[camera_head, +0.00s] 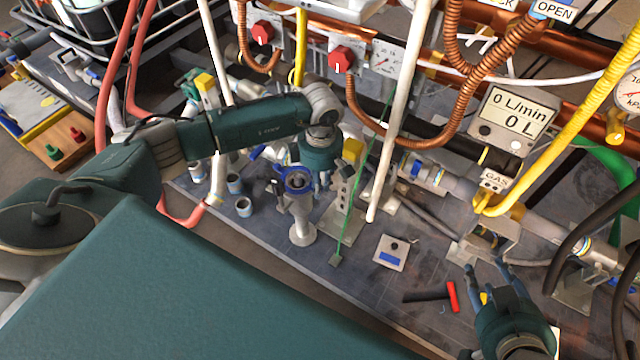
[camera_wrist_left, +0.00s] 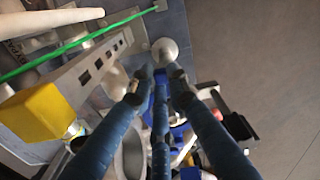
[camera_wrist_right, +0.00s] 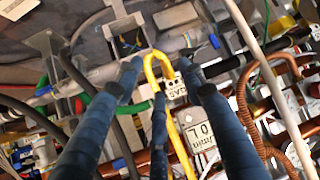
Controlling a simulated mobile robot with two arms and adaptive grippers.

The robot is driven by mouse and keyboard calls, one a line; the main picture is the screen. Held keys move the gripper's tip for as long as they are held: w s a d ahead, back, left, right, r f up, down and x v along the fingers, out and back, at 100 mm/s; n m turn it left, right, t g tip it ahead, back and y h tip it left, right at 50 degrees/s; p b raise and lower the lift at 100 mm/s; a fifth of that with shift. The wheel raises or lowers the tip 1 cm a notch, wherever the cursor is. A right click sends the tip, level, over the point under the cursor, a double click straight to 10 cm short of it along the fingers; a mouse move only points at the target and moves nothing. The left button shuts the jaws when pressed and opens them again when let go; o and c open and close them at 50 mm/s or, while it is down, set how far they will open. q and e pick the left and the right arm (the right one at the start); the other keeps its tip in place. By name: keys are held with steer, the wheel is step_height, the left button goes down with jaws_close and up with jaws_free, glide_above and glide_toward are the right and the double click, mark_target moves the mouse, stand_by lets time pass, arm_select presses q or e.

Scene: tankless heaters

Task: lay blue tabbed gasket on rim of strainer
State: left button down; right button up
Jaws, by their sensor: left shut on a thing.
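The strainer (camera_head: 302,220) is a pale grey fitting standing upright on the bench plate in the head view. The blue tabbed gasket (camera_head: 284,172) shows as a blue ring at the strainer's top opening. I cannot tell whether it touches the rim or hovers just above. My left gripper (camera_head: 321,180) is at the right side of the strainer's top. In the left wrist view its fingers (camera_wrist_left: 160,82) are close together on a blue piece, apparently the gasket's tab; they hide much of it. My right gripper (camera_head: 488,274) is open and empty at the lower right.
A bracket with a yellow top (camera_head: 352,152) and a green cord (camera_head: 358,190) stand close right of the strainer. Grey cups (camera_head: 243,206) stand to its left. A small plate with a blue label (camera_head: 391,254) and a red-and-black item (camera_head: 452,297) lie further right. Pipes and hoses crowd the back.

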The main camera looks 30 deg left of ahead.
arm_select(q)
steer(key=shift+f, duration=0.1)
arm_select(e)
steer(key=shift+w+a+r+t, duration=0.2)
steer(key=shift+w+r+t, duration=0.1)
steer(key=shift+w+r, duration=0.05)
arm_select(q)
steer(key=shift+f+b, duration=0.35)
arm_select(e)
steer(key=shift+w+a+r+t+y, duration=0.2)
steer(key=shift+w+r+t, duration=0.15)
steer(key=shift+w+r, duration=0.2)
steer(key=shift+w+a+r+t+y, duration=0.2)
steer(key=shift+w+r+t, duration=0.2)
steer(key=shift+r, duration=0.25)
arm_select(q)
steer(key=c, duration=1.6)
jaws_free()
arm_select(e)
steer(key=shift+w+r, duration=0.15)
steer(key=shift+r, duration=0.05)
arm_select(q)
steer(key=shift+r, duration=0.3)
step_height(320, 180, up, 11)
steer(key=shift+r, duration=0.2)
arm_select(e)
steer(key=shift+f, duration=0.1)
